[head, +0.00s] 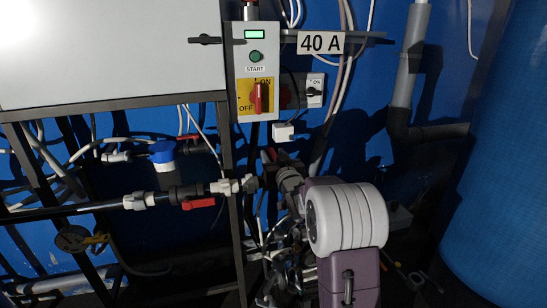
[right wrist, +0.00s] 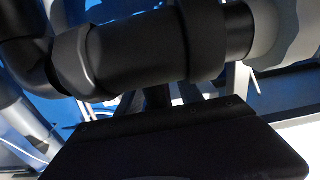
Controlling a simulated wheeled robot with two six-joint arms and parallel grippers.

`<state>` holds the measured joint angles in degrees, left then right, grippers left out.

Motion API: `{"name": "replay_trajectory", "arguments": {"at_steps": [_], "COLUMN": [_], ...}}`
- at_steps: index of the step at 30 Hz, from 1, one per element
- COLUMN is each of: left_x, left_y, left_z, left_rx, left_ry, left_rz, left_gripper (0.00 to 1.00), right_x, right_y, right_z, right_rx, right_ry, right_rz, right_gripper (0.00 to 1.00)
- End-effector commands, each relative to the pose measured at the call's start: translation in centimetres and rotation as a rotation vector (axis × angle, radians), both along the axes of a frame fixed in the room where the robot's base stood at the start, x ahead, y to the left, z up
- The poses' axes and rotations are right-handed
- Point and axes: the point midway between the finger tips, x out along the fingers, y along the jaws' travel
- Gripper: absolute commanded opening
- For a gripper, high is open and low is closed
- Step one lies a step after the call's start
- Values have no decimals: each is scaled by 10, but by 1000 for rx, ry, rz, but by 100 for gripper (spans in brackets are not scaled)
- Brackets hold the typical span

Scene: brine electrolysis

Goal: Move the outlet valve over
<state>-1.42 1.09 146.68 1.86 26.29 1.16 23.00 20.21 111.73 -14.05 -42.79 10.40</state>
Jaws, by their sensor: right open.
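A valve with a red lever (head: 200,203) sits in the black pipe run left of centre in the head view. A second, darker red handle (head: 270,155) shows by black fittings (head: 290,178) just left of my right arm. I cannot tell which one is the outlet valve. In the right wrist view a thick black pipe fitting (right wrist: 140,60) crosses close by. No lever shows there. My left gripper is out of view.
A grey cabinet (head: 110,50) on a dark frame fills the upper left. A switch box (head: 256,70) with a red ON/OFF knob hangs at centre. A big blue tank (head: 505,180) stands at right. Cables and pipes crowd the space around my right arm.

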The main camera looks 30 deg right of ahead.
Motion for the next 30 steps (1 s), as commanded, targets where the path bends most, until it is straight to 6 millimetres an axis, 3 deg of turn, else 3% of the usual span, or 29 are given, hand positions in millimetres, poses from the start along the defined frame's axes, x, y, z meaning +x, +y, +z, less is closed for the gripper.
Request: {"name": "replay_trajectory", "arguments": {"at_steps": [7,11,12,30], "left_x": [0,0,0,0], "left_y": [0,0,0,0], "left_z": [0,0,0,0], "left_rx": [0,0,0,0], "left_ry": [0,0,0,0], "left_rz": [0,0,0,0], "left_gripper": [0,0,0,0], "right_x": [1,1,1,1], "right_y": [0,0,0,0], "right_z": [0,0,0,0], "right_rx": [0,0,0,0], "right_ry": [0,0,0,0], "right_rz": [0,0,0,0], "right_gripper": [41,5,0,0]}}
